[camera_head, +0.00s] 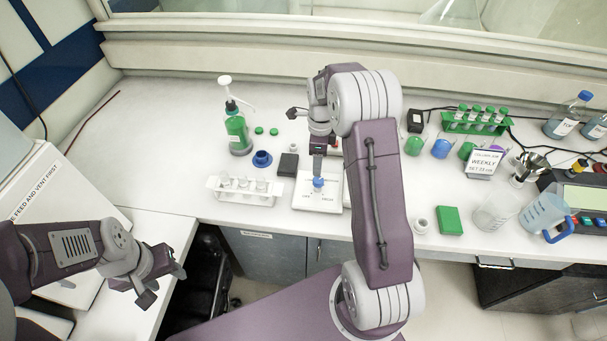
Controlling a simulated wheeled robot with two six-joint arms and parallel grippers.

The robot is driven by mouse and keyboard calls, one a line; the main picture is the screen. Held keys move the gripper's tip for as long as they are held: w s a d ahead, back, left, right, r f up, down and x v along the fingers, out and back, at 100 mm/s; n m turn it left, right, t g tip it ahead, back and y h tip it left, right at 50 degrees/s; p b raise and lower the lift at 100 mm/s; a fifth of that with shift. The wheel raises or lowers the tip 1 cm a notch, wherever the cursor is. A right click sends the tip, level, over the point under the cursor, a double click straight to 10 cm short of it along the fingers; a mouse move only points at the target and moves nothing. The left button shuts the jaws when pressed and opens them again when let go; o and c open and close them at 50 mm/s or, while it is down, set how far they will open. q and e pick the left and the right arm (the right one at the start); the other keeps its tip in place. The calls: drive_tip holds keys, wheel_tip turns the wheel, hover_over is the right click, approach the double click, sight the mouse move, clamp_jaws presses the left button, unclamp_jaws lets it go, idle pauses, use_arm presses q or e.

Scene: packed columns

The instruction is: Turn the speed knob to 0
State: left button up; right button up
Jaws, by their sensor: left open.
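A small blue knob (318,183) sits on a white flat unit (322,204) near the front edge of the bench. Small dark markings are printed on the unit, too small to read surely. My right gripper (318,170) points straight down at the knob, its tip at or just above it; I cannot tell whether it touches. The arm hides part of the unit's right side, and the jaw gap cannot be made out. My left gripper (164,284) is open and empty at the lower left, away from the knob, in front of the bench.
A white rack with tubes (243,190) and a black block (288,164) stand left of the unit. A green pump bottle (237,130) is behind them. A green block (449,221), beakers (494,212) and a blue-handled jug (543,214) are to the right.

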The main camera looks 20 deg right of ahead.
sight(319, 180)
drive_tip(key=shift+d, duration=0.35)
drive_tip(key=shift+s+f, duration=0.1)
drive_tip(key=shift+f, duration=0.05)
wheel_tip(319, 180, down, 8)
drive_tip(key=shift+a+r+p, duration=0.1)
drive_tip(key=shift+r+p, duration=0.15)
drive_tip(key=shift+p, duration=0.75)
drive_tip(key=shift+f, duration=0.6)
clamp_jaws()
